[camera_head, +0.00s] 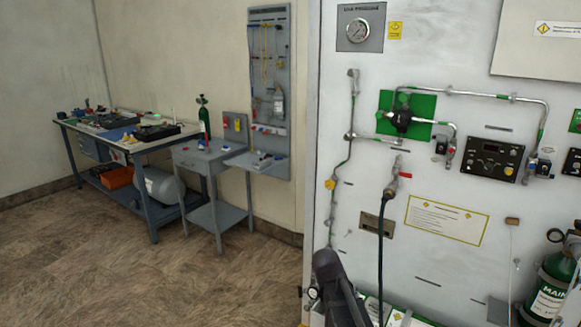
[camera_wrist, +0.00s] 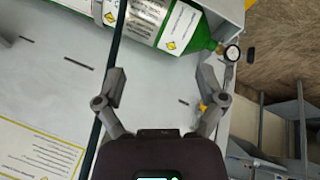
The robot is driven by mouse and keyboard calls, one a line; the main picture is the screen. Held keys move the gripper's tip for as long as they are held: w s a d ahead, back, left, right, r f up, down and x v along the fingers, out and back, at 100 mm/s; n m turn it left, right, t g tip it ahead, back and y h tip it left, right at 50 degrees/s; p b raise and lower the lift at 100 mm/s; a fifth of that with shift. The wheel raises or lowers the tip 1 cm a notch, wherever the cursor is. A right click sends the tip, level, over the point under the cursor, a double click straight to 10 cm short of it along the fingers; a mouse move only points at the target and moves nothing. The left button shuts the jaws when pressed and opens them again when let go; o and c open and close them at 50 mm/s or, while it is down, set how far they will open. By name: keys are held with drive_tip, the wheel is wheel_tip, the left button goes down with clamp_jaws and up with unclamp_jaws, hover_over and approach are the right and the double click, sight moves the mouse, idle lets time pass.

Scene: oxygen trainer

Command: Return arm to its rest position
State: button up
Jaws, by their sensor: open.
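My gripper (camera_wrist: 161,82) shows in the wrist view with its two fingers spread wide and nothing between them. Behind the fingers is the pale panel surface (camera_wrist: 50,85). A green cylinder (camera_wrist: 198,35) with white labels lies across the top of the wrist view, beyond the fingertips. A dark part of my arm rises at the bottom middle of the head view, in front of the white panel (camera_head: 440,265). I cannot make out the gripper's fingers in the head view.
A green-black MAIN cylinder (camera_head: 548,290) stands at lower right. A workbench (camera_head: 150,215) and small table (camera_head: 212,160) stand left; floor between is clear.

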drive_tip(key=s+f+n+g+y, duration=0.2)
drive_tip(key=s+g+y, duration=0.15)
drive_tip(key=s, duration=0.95)
wheel_tip(320, 180, up, 12)
drive_tip(key=y+p, duration=0.1)
drive_tip(key=p, duration=1.1)
drive_tip(key=shift+s+a+r+n+t, duration=0.15)
drive_tip(key=shift+a+r+n+t, duration=0.15)
drive_tip(key=shift+a+t, duration=0.15)
drive_tip(key=c, duration=0.4)
drive_tip(key=shift+c, duration=0.2)
drive_tip(key=shift+d, duration=0.1)
